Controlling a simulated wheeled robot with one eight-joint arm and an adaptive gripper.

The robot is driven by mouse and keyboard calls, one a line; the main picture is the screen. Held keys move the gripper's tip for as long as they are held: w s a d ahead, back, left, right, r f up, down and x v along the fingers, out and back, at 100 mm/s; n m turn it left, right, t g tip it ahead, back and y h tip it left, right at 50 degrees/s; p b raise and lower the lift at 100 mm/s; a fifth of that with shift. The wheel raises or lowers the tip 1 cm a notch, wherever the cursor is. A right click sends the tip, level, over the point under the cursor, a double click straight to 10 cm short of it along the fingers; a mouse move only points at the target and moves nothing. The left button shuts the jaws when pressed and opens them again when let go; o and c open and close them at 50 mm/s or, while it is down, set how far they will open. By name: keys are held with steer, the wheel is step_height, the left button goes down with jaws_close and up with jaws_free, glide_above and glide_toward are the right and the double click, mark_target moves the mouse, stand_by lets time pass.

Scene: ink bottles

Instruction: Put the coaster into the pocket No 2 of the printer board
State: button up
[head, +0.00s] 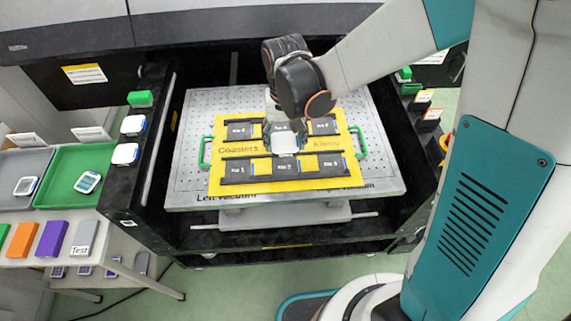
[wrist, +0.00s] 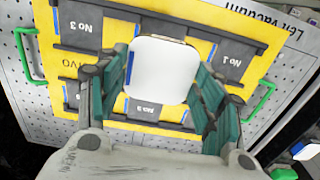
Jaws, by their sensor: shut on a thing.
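The coaster (wrist: 164,69) is a white rounded square with a blue strip along one side. My gripper (wrist: 157,88) is shut on it, with a teal finger at each side in the wrist view. In the head view the coaster (head: 285,143) shows over the middle of the yellow printer board (head: 216,178). I cannot tell its exact height. Pocket No 2 (head: 286,168) is the dark middle recess of the board's near row and looks empty. In the wrist view the coaster hides part of this pocket. Pockets No 1 (head: 239,170) and No 3 (head: 328,164) flank it.
The board has green handles (head: 205,152) and lies on a perforated metal bed (head: 190,120) inside a black printer frame. At left are a green tray (head: 65,161) and a grey tray (head: 12,163), each with a coaster-like piece. White pieces (head: 125,154) sit on the frame's left rail.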

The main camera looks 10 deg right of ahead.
mark_target(285, 167)
step_height(285, 167, down, 10)
steer(key=b, duration=0.6)
steer(key=shift+f, duration=0.15)
steer(key=shift+f, duration=0.2)
steer(key=o, duration=1.1)
steer(key=shift+r, duration=0.1)
steer(key=shift+o, duration=0.2)
step_height(285, 167, up, 12)
steer(key=p, duration=0.4)
steer(key=shift+r, duration=0.15)
